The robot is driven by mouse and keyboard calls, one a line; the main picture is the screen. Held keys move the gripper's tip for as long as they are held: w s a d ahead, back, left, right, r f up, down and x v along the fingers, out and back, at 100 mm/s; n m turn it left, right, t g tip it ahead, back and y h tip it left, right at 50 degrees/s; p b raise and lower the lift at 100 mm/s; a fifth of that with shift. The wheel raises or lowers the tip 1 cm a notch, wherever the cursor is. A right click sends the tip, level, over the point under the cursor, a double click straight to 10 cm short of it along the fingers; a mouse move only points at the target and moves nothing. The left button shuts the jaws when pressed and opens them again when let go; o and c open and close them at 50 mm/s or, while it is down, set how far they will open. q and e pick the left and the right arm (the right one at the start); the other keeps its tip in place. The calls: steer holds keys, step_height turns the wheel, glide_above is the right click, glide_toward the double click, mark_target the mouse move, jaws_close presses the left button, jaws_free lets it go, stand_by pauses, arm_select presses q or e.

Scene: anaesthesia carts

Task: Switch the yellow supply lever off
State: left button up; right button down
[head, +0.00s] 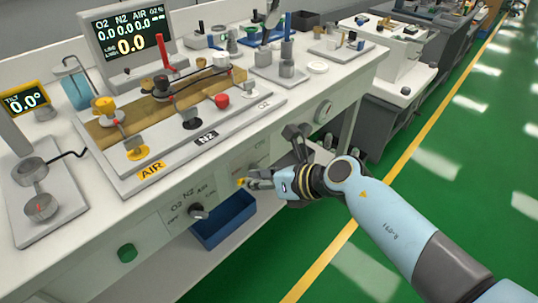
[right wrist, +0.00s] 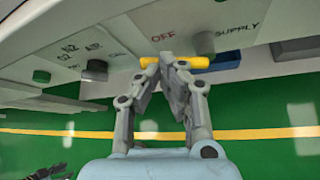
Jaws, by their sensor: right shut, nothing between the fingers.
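The yellow supply lever (right wrist: 195,62) lies across the front panel in the right wrist view, below the OFF label (right wrist: 163,37) and the SUPPLY label (right wrist: 236,35). Its yellow bar shows on both sides of my right gripper's fingertips (right wrist: 167,61), which cover its middle. In the head view a small yellow bit of the lever (head: 240,182) shows at the tips of my right gripper (head: 250,183). That gripper is shut with nothing between its fingers. Whether the fingertips touch the lever cannot be told. My left gripper is not in view.
A dark selector knob (head: 198,211) and a green button (head: 127,252) sit on the same panel, left of the gripper. A blue bin (head: 224,222) is below. A gauge (head: 324,111) is farther right. Green floor (head: 440,140) is open to the right.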

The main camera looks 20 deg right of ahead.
steer(key=shift+f, duration=0.3)
steer(key=shift+w+d+f+b, duration=0.25)
steer(key=shift+w+d+b, duration=0.05)
steer(key=shift+d, duration=0.35)
steer(key=shift+d, duration=0.1)
